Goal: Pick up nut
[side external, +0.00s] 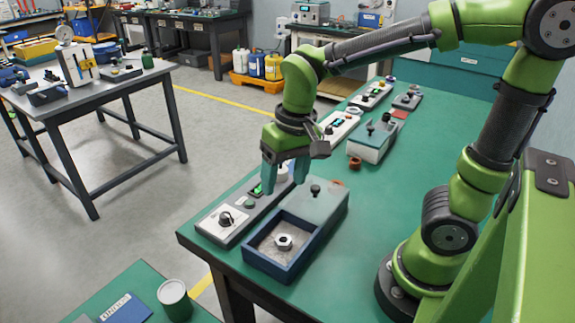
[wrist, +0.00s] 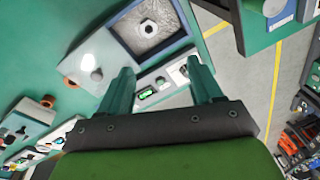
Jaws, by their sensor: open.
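The nut (side external: 284,241) is a small silver hex ring lying flat in the open bay of a blue-rimmed box (side external: 255,262) near the table's front corner. In the wrist view the nut (wrist: 148,29) lies on the bay's grey floor, beyond the fingertips. My gripper (side external: 285,184) hangs above and behind the box, over the control panel beside it, with its teal fingers apart. In the wrist view my gripper (wrist: 157,80) is open, with nothing between its fingers. The nut is apart from the fingers and fully visible.
A pale lid with a black knob (side external: 315,192) covers the far half of the box. A control panel (side external: 228,216) with a knob stands close alongside the box. The green table (side external: 380,215) is clear to the right.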

